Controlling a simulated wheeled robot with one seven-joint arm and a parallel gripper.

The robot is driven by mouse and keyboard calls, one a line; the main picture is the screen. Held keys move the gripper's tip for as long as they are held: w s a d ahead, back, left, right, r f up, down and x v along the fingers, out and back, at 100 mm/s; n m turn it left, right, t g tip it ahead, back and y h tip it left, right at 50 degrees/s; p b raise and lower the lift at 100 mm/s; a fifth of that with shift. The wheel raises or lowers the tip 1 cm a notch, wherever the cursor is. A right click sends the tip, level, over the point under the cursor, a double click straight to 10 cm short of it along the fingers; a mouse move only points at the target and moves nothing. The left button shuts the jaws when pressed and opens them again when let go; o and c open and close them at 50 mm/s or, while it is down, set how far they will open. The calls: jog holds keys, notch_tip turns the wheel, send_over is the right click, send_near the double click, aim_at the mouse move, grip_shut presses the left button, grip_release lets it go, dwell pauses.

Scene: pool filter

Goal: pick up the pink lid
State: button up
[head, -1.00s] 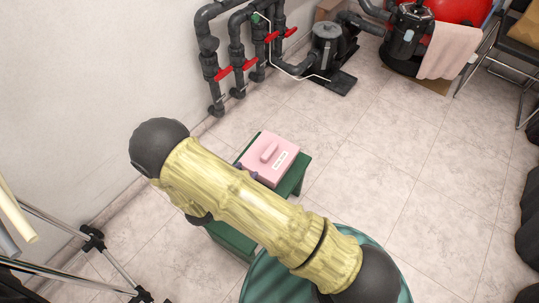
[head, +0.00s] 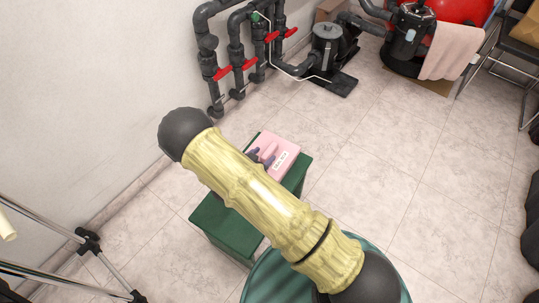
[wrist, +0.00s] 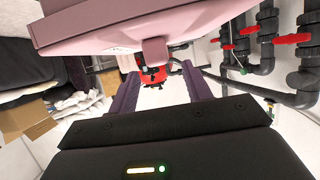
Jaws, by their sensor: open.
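The pink lid (head: 288,150) has a raised handle and a small white label, and rests at the far end of the green bench (head: 226,222). In the wrist view the lid (wrist: 130,22) fills the top of the picture, with its handle (wrist: 154,51) sticking out toward the space between my fingers. My gripper (wrist: 159,75) is open, with one purple finger toward each side of the handle. In the head view my gripper (head: 262,157) shows at the lid's left part, by the handle. My arm hides part of the bench and lid. I cannot tell whether the fingers touch the handle.
Dark pipes with red valve handles (head: 222,73) and a pump (head: 327,45) stand along the wall behind. A teal round thing (head: 262,278) is at the front. A metal stand (head: 88,240) is at the left. The tiled floor right of the bench is clear.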

aim_at(270, 150)
jog(key=b+x, duration=0.2)
jog(key=x, duration=0.2)
jog(key=shift+w+d+f, duration=0.1)
jog(key=shift+w+f, duration=0.1)
jog(key=shift+f, duration=0.05)
jog(key=shift+w+d, duration=0.2)
jog(key=shift+w, duration=0.1)
grip_shut()
jog(key=shift+r, duration=0.15)
notch_tip(270, 150, up, 10)
jog(key=p, duration=0.3)
dwell(0.6)
